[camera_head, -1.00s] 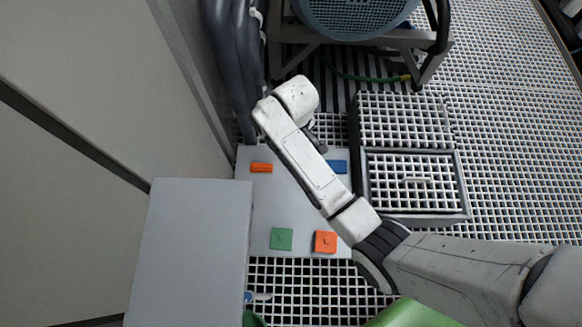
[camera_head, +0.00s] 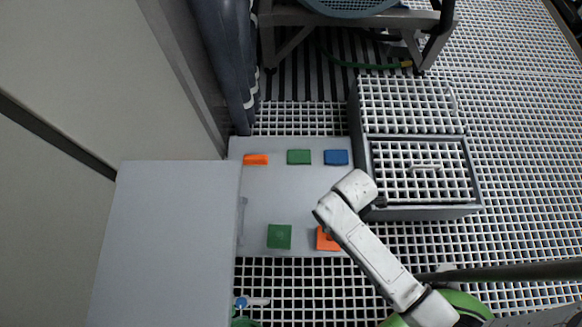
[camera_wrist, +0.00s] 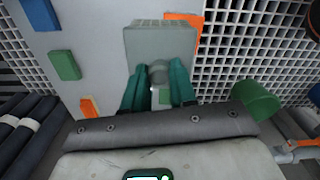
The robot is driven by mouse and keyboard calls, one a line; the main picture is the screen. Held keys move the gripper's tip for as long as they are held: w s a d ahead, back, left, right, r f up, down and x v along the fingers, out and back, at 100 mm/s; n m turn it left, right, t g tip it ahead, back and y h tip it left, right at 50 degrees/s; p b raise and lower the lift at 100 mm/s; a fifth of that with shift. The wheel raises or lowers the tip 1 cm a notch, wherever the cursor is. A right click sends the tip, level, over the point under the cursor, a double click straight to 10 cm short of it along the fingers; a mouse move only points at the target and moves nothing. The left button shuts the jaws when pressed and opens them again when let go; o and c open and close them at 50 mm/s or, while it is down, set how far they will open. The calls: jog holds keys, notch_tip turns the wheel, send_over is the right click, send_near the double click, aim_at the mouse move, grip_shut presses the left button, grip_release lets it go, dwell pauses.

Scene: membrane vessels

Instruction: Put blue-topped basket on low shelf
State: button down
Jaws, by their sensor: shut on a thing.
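In the wrist view my gripper (camera_wrist: 158,72) is shut on the round knob of a grey box (camera_wrist: 160,40), with one teal finger on each side. No blue shows on this box, so I cannot tell if it is the blue-topped basket. In the head view my arm hides the gripper and the held box. A blue block (camera_head: 336,157) lies at the back right of a pale grey panel (camera_head: 290,195), beside a green block (camera_head: 299,157) and an orange block (camera_head: 256,159). I cannot tell which surface is the low shelf.
A green square (camera_head: 279,236) and a partly hidden orange square (camera_head: 325,242) are at the panel's front. A tall grey box (camera_head: 170,240) stands left. A grated crate (camera_head: 420,170) stands right. Dark hoses (camera_head: 235,60) run along the wall.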

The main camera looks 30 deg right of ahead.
jog(key=shift+w+f, duration=0.25)
jog(key=shift+f, duration=0.1)
jog(key=w+f+b, duration=1)
jog(key=w+f, duration=0.2)
jog(key=w, duration=0.1)
jog(key=shift+a+f+b, duration=0.2)
jog(key=shift+a+b, duration=0.1)
jog(key=shift+b, duration=0.05)
jog(key=shift+w+f, duration=0.1)
jog(key=shift+f, duration=0.05)
jog(key=c, duration=0.9)
grip_release()
notch_tip(320, 180, up, 12)
jog(key=p, duration=0.6)
